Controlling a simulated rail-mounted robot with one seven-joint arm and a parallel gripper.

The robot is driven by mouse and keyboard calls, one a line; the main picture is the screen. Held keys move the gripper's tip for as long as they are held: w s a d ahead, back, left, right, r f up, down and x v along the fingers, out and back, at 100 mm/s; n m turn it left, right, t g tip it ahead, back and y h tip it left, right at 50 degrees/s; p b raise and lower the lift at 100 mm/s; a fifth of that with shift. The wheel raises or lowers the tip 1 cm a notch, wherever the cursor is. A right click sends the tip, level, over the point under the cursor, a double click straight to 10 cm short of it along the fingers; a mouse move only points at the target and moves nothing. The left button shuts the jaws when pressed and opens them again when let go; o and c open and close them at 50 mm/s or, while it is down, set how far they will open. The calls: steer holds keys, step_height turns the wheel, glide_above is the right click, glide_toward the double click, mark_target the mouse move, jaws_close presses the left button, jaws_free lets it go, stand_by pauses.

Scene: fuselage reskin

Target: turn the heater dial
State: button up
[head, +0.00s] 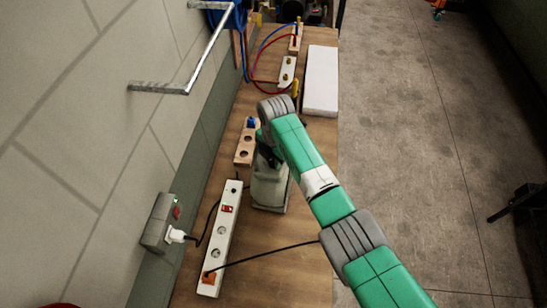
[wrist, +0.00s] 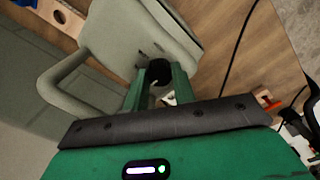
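The heater is a pale grey-green box (head: 268,190) standing on the wooden bench below the end of my arm. In the wrist view its body (wrist: 115,35) fills the upper left, with a loop handle (wrist: 52,92) at its left. The heater dial is a round black knob (wrist: 154,70) on the heater's face. My gripper (wrist: 160,76) has its two green fingers at either side of the dial, very close to it. I cannot tell whether they press on it. In the head view the dial and the fingertips are hidden by my arm.
A white power strip (head: 221,230) lies left of the heater, with a black cable crossing the bench (head: 285,280). A wall socket (head: 157,222) holds a plug. A wooden block with holes (head: 244,152) and a white box (head: 321,85) lie farther back.

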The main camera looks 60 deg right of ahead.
steer(key=shift+c, duration=1.3)
steer(key=shift+m, duration=0.4)
steer(key=m+p, duration=0.1)
steer(key=m, duration=0.4)
steer(key=shift+m, duration=0.4)
steer(key=m, duration=0.4)
steer(key=shift+p, duration=0.35)
steer(key=m, duration=0.4)
steer(key=shift+w, duration=0.1)
steer(key=m, duration=0.6)
steer(key=shift+g+b, duration=0.3)
steer(key=shift+b, duration=0.05)
steer(key=m+b, duration=0.1)
steer(key=m, duration=0.5)
steer(key=shift+m, duration=0.3)
